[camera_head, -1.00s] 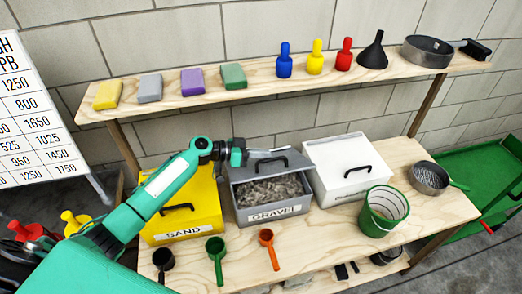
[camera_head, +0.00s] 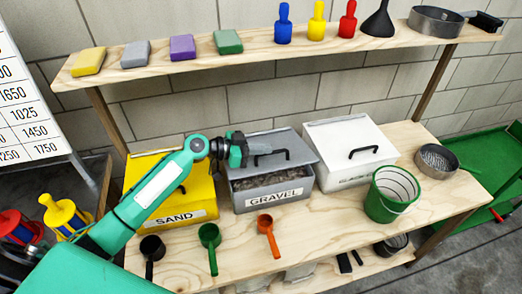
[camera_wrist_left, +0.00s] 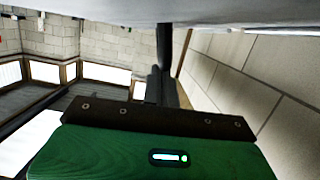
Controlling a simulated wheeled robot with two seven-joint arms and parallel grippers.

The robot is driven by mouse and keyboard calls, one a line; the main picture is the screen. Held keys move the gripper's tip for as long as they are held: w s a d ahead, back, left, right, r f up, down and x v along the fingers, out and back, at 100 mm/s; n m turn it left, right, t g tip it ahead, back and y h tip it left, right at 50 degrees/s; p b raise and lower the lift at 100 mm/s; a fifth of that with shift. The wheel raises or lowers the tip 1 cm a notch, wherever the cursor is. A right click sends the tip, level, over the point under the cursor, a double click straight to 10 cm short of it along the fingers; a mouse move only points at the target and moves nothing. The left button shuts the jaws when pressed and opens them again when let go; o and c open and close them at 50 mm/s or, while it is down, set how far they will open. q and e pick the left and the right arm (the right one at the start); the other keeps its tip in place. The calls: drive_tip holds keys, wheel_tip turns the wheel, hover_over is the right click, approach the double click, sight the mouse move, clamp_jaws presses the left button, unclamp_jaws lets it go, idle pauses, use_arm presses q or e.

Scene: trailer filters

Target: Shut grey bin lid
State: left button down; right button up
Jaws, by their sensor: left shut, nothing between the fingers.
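The grey bin (camera_head: 281,192), labelled GRAVEL, stands on the wooden bench between the yellow and white bins. Its grey lid (camera_head: 286,141) with a black handle is partly open, and gravel shows in the gap at the front. My left gripper (camera_head: 243,149) is shut and empty at the left side of the lid, close to it; I cannot tell whether it touches. In the left wrist view the dark fingers (camera_wrist_left: 163,80) show below a pale grey surface across the top. My right gripper is not in view.
The yellow SAND bin (camera_head: 175,216) is partly behind my left arm. The white bin (camera_head: 348,146) is shut at the right. A green bucket (camera_head: 390,197) and several scoops, one orange (camera_head: 268,228), stand on the bench. A shelf (camera_head: 260,66) with sponges and bottles runs above.

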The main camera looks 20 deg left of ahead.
sight(263, 165)
use_arm(q)
drive_tip(key=b, duration=0.1)
drive_tip(key=f+b, duration=0.1)
drive_tip(key=f+m+b, duration=0.1)
drive_tip(key=shift+s+d+f, duration=0.15)
drive_tip(key=shift+s+d, duration=0.1)
drive_tip(key=shift+s, duration=0.15)
drive_tip(key=shift+s+d+f+t+b, duration=0.1)
drive_tip(key=shift+s+f+t+b, duration=0.2)
drive_tip(key=shift+b, duration=0.6)
drive_tip(key=shift+d+f+m+y+b, duration=0.1)
drive_tip(key=shift+f+m+y+b, duration=0.1)
drive_tip(key=shift+m+y+b, duration=0.15)
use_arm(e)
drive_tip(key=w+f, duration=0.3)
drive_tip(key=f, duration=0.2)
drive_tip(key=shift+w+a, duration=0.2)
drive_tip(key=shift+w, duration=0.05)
use_arm(q)
drive_tip(key=shift+r, duration=0.1)
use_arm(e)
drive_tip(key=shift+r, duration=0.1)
